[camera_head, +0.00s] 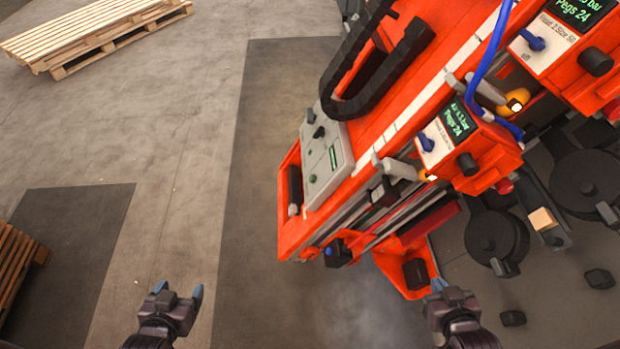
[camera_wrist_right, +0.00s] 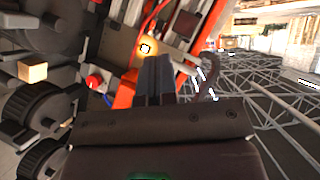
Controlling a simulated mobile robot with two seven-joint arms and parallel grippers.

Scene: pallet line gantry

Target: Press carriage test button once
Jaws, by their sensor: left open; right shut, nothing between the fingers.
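The orange gantry machine (camera_head: 375,120) fills the upper right of the head view. Its grey control panel (camera_head: 325,160) carries dark knobs, a green display and small buttons. Carriage units with green displays, a nearer one (camera_head: 455,145) and a farther one (camera_head: 570,35), each have a blue switch and a black knob. A red button-like part (camera_head: 504,186) sits below the nearer unit; a similar one shows in the right wrist view (camera_wrist_right: 94,83). No readable label marks the carriage test button. My left gripper (camera_head: 178,292) is open over floor. My right gripper (camera_head: 440,287) is shut and empty, below the machine.
A glowing yellow lamp (camera_head: 516,104) sits between the units. Black round parts (camera_head: 497,238) and a wooden block (camera_head: 543,219) lie to the right. An orange bin (camera_head: 405,270) juts out near my right gripper. Pallets (camera_head: 90,30) stand at left. Floor at centre left is clear.

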